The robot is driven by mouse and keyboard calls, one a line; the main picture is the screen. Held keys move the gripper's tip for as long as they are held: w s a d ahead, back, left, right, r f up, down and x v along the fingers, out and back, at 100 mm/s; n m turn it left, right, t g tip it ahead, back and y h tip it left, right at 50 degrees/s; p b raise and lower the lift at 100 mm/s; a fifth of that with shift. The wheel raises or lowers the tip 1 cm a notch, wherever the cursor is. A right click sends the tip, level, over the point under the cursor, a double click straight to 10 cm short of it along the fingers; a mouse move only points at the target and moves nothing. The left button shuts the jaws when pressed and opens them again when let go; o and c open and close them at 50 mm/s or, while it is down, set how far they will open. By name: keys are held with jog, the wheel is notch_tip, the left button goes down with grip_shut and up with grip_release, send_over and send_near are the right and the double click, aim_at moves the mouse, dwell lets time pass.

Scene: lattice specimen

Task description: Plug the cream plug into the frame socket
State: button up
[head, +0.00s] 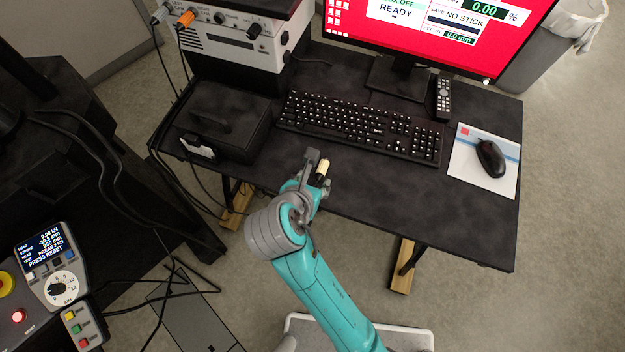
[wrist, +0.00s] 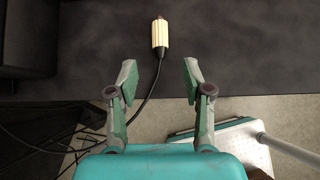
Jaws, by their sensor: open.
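The cream plug (wrist: 160,36) lies on the dark desk close to its front edge, with a dark tip pointing away from me. Its black cable runs back between my fingers and down past the desk edge. In the head view the plug (head: 322,167) shows just beside my fingers. My gripper (wrist: 160,76) is open and empty. In the wrist view the plug is ahead of the fingertips and roughly centred between them. The gripper also shows in the head view (head: 315,174) at the desk's front edge. I cannot make out the frame socket in either view.
A black case (head: 222,118), a keyboard (head: 360,127), a remote (head: 443,98) and a mouse (head: 490,158) are on the desk (head: 400,205). A white instrument (head: 235,38) has grey and orange plugs. A dark machine with a control panel (head: 50,255) stands left, with loose cables.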

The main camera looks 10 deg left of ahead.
aim_at(320, 172)
jog(key=shift+x, duration=3.9)
jog(key=shift+c, duration=0.3)
grip_shut()
jog(key=shift+r, duration=2.5)
